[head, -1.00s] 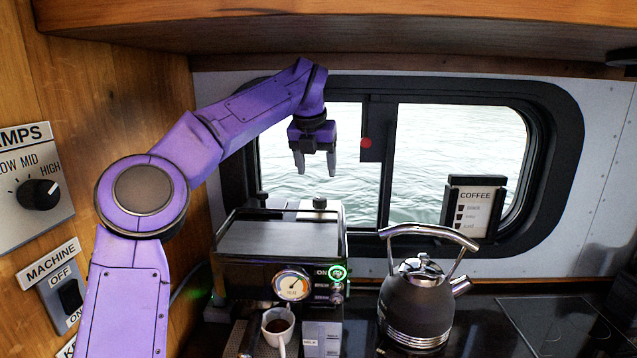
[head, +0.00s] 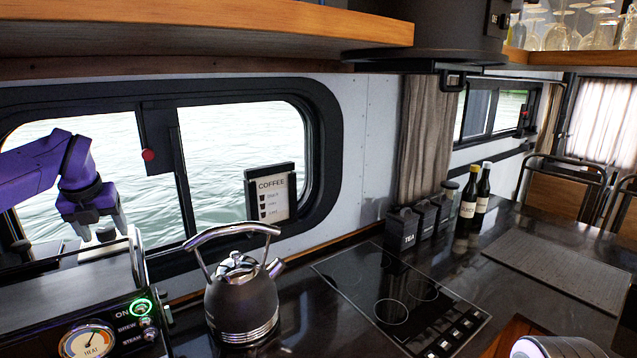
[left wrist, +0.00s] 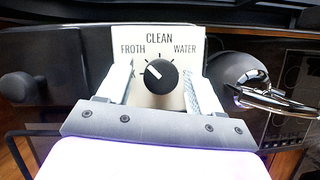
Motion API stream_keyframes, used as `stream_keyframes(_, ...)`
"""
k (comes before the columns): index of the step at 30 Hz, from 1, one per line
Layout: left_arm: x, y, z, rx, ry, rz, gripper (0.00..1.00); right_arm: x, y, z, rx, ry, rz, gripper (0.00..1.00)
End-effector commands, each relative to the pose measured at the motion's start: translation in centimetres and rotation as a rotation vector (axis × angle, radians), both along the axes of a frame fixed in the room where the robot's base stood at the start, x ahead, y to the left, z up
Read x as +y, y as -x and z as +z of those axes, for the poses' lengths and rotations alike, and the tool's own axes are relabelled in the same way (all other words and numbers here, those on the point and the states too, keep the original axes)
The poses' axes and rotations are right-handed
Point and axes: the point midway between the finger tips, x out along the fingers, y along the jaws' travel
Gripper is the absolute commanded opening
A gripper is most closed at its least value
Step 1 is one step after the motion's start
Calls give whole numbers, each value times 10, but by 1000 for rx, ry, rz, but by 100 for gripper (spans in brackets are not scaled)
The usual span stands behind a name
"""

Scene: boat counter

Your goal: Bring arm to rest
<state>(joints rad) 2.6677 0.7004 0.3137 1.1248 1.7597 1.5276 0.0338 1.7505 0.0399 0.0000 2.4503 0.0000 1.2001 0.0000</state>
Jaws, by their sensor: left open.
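My left arm reaches in from the left edge of the head view, in front of the window. Its purple left gripper (head: 103,229) hangs with fingers pointing down above the coffee machine (head: 62,310). In the left wrist view, both fingers show to either side of a white panel with a black knob (left wrist: 160,74), labelled CLEAN, FROTH and WATER. I cannot tell whether they touch the panel.
A dark kettle (head: 240,300) stands right of the machine; its handle also shows in the left wrist view (left wrist: 275,97). A hob (head: 390,311), canisters (head: 403,231), two bottles (head: 467,205) and a mat (head: 560,268) lie farther right. A wooden shelf (head: 200,29) hangs overhead.

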Motion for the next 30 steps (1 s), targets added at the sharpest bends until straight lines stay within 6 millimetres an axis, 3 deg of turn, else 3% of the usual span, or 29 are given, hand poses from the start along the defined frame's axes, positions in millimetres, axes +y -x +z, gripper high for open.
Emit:
stream_keyframes(10, -1, 0, 2, -4, -1, 36, 65, 0, 0, -3, 0, 0, 0, 40)
stream_keyframes(15, -2, 3, 11, -6, 2, -27, 65, 0, 0, -2, 0, 0, 0, 40)
stream_keyframes(27, -19, 32, 97, -3, 0, -23, 65, 0, 0, -16, 0, 0, 0, 40)
stream_keyframes(30, -14, 26, 74, 7, 1, -25, 65, 0, 0, -14, 0, 0, 0, 40)
